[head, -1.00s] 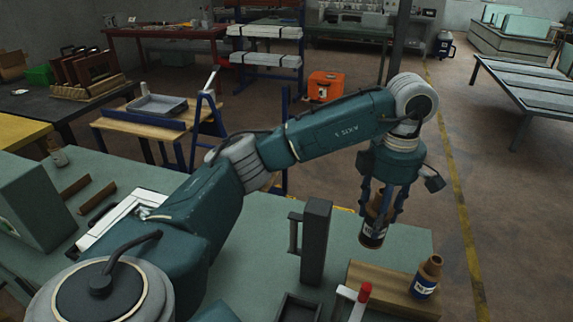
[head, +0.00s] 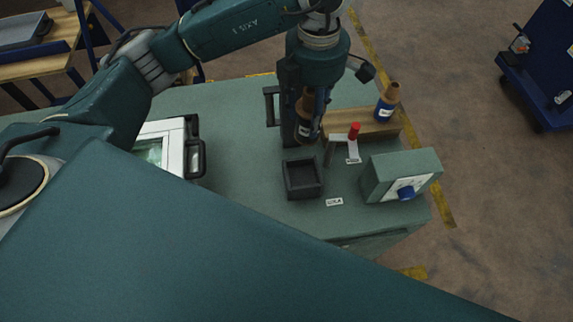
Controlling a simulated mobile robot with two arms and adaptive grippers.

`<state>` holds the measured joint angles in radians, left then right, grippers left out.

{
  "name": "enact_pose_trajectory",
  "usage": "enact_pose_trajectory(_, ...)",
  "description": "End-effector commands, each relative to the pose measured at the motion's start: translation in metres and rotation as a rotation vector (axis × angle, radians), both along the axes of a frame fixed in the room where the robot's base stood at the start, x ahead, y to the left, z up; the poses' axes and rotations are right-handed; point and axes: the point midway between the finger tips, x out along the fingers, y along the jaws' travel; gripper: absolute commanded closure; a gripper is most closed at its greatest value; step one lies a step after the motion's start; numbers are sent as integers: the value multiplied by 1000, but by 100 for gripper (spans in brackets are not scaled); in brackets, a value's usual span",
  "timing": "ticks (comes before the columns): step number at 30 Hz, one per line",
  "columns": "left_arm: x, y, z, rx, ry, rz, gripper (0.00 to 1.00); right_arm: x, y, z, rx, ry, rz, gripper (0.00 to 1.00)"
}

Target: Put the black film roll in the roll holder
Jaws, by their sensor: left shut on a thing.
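My left gripper (head: 311,132) is shut on the black film roll (head: 304,131), which has a brown upper part and a dark lower part with a white label. The roll is upright, partly hidden by the fingers. It appears at the left end of a wooden block (head: 352,122), beside a dark upright post (head: 288,122); I cannot tell whether it touches either. A similar roll with a blue band (head: 384,108) stands on the block's right end. The block may be the roll holder. My right gripper is not in view.
Nearby are a dark open box (head: 303,192), a teal control box with a blue knob (head: 400,180) and a white-framed case (head: 165,150).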

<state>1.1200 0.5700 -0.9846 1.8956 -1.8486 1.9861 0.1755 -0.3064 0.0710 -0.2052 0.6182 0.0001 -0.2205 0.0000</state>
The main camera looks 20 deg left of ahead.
Motion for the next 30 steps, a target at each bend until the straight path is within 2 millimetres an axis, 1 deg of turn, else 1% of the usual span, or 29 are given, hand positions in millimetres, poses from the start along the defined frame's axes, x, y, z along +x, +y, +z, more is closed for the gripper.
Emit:
enact_pose_trajectory(2,-2,-3,0,-2,0,1,89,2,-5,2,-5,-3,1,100)
enact_pose_trajectory(5,-4,-4,-9,-2,3,4,89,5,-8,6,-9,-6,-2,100)
enact_pose_trajectory(8,-6,-3,-29,-2,6,5,89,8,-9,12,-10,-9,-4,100)
enact_pose_trajectory(18,-5,-3,-119,-1,5,5,89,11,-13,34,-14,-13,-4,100)
enact_pose_trajectory(21,-4,-3,-139,-1,4,5,89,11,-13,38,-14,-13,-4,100)
enact_pose_trajectory(24,-4,-4,-151,-2,1,4,89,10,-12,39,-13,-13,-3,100)
enact_pose_trajectory(28,-4,-4,-161,-3,1,3,89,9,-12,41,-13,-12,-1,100)
enact_pose_trajectory(30,-4,-4,-171,-2,2,4,89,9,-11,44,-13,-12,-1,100)
